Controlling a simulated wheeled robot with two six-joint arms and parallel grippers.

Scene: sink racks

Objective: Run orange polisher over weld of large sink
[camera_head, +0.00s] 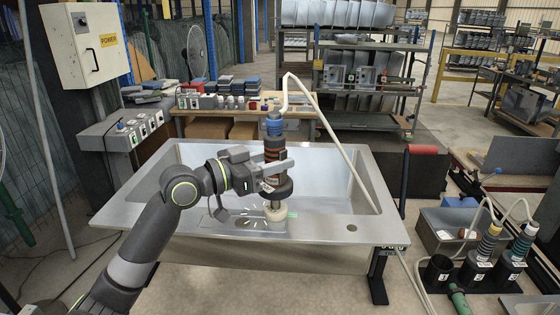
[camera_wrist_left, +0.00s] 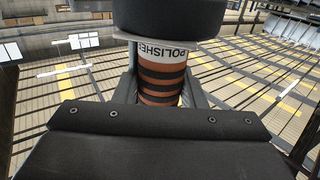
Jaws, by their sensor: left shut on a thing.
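The large sink (camera_head: 385,222) is a steel basin with a wide front rim, standing on a frame in the middle of the head view. My left gripper (camera_head: 272,172) is shut on the orange polisher (camera_head: 273,148), an upright tool with orange and black bands and a blue top. The polisher's pale pad (camera_head: 275,211) is at the front rim, by a weld patch with white and green marks (camera_head: 248,222); whether it presses on the metal I cannot tell. The banded polisher body (camera_wrist_left: 162,85) also shows in the left wrist view, with its label. My right gripper is not in view.
A pale hose (camera_head: 330,130) runs from the polisher's top across the sink's right side. Two banded tools (camera_head: 482,250) and an empty black holder (camera_head: 437,270) stand at the right. A workbench (camera_head: 240,104) with sanding blocks lies behind the sink.

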